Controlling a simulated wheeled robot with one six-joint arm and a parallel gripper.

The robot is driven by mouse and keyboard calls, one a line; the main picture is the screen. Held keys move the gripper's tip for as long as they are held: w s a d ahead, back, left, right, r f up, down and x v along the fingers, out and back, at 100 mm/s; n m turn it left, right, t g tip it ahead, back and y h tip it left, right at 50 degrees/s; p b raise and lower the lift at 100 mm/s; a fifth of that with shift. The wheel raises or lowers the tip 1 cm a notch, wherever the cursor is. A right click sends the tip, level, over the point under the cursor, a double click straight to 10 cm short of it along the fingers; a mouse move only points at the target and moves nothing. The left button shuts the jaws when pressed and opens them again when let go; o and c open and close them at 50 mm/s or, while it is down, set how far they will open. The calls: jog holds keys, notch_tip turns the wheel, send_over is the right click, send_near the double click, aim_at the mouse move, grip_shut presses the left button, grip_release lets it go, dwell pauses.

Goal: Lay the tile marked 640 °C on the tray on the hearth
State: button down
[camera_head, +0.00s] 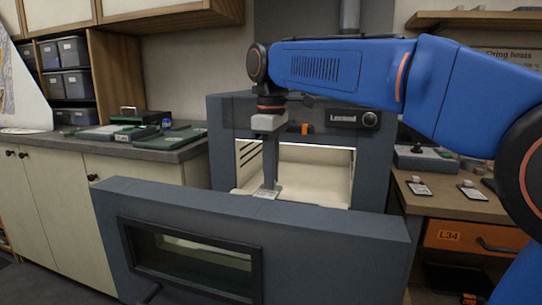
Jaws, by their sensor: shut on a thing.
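My gripper (267,187) points down in the open mouth of the grey kiln (229,120). It is shut on a small pale tile (264,195), which lies roughly flat at the fingertips, low over the cream hearth. The tile's marking is too small to read. I cannot tell whether the tile touches the surface below. The kiln's cream interior (318,172) is in view, but I cannot clearly make out the tray from the hearth. The lowered door hides the front of the hearth.
The kiln door (345,238), with a dark-framed window, is swung down in front of the opening. On the right bench (437,205) lie dark-edged cards or tiles (419,188) (472,193). The left counter (75,137) holds green cases and mats (178,136).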

jog(key=shift+w+f, duration=0.1)
jog(key=shift+f, duration=3.45)
jog(key=shift+f, duration=0.15)
jog(key=c, duration=1.6)
grip_release()
jog(key=shift+r, duration=3.5)
